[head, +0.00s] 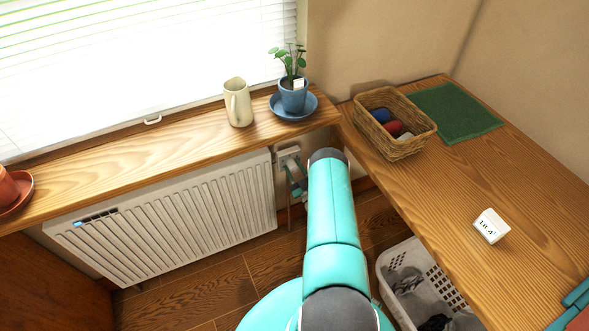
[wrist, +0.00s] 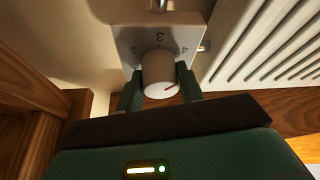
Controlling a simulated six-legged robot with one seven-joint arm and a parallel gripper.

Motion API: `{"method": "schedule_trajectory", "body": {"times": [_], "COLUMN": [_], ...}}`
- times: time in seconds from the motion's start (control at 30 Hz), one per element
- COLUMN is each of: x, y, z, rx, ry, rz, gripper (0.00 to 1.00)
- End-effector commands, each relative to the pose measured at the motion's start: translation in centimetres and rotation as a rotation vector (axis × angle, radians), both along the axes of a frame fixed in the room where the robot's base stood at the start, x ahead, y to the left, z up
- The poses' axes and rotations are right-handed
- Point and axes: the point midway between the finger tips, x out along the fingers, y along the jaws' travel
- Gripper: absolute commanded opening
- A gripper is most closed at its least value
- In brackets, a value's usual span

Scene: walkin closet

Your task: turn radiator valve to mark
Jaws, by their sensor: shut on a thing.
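The radiator valve's knob (wrist: 159,76) is a pale round dial in the wrist view, with a short dark line low on the right of its face. Behind it is a pale plate (wrist: 126,38) with the numerals 2, 3 and 4 visible along its upper part. My gripper (wrist: 159,80) has its two green fingers on either side of the knob, shut on it. In the head view the white radiator (head: 180,215) stands under the sill, and the valve's plate (head: 288,154) shows at its right end. My arm hides most of the knob there.
A wooden sill (head: 170,128) above holds a cream jug (head: 238,103) and a potted plant (head: 292,92) on a blue saucer. A white laundry basket (head: 395,290) stands below.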

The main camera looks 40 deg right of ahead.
Motion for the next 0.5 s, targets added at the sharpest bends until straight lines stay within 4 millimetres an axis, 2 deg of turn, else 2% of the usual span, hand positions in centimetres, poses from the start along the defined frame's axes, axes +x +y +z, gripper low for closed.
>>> {"method": "schedule_trajectory", "body": {"times": [0.5], "x": [0.07], "y": [0.12], "z": [0.13], "rx": [0.471], "ry": [-0.142], "rz": [-0.002], "gripper": [0.15]}}
